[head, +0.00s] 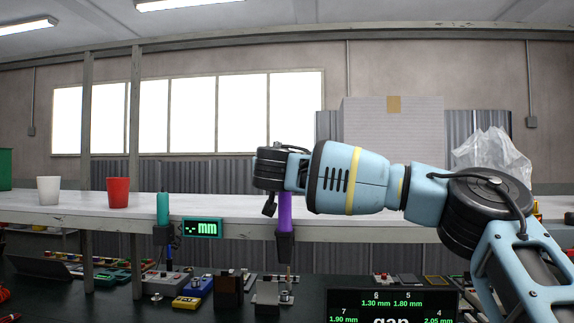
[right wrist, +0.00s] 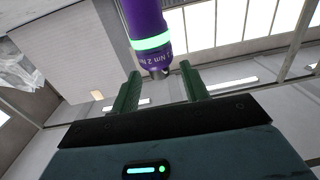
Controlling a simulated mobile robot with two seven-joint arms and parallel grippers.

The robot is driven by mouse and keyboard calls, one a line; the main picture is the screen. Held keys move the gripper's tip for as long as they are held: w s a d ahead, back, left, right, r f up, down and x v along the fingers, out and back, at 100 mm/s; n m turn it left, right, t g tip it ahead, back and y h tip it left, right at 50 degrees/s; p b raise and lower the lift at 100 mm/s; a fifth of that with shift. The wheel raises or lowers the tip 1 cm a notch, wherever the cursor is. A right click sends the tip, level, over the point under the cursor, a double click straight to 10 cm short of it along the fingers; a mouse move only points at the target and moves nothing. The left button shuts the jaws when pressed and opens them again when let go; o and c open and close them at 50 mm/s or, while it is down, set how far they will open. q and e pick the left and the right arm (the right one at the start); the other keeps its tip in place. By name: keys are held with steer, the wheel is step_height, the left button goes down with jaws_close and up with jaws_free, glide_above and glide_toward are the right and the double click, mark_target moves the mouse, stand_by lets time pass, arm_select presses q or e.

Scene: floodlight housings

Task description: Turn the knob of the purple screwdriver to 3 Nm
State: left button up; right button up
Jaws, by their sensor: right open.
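The purple screwdriver (head: 285,212) stands upright in a dark holder at the shelf's front edge in the head view. In the right wrist view the purple screwdriver (right wrist: 147,22) comes in from the top, with a glowing green ring. Its end knob (right wrist: 153,58) carries white marks; "2 Nm" is partly readable, and I cannot tell which value is set. My right gripper (right wrist: 160,70) is open, its two green fingers on either side of the knob's end, with gaps visible. In the head view my right wrist hides the screwdriver's top. My left gripper is not in view.
A teal tool (head: 162,208) stands in a holder to the left, beside a small "mm" display (head: 202,228). A red cup (head: 118,192) and a white cup (head: 48,190) stand on the shelf. Several devices crowd the dark bench below, with a gap display (head: 392,305) in front.

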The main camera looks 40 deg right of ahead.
steer(key=shift+p+x, duration=0.45)
steer(key=shift+x, duration=1.7)
steer(key=shift+c, duration=0.2)
jaws_close()
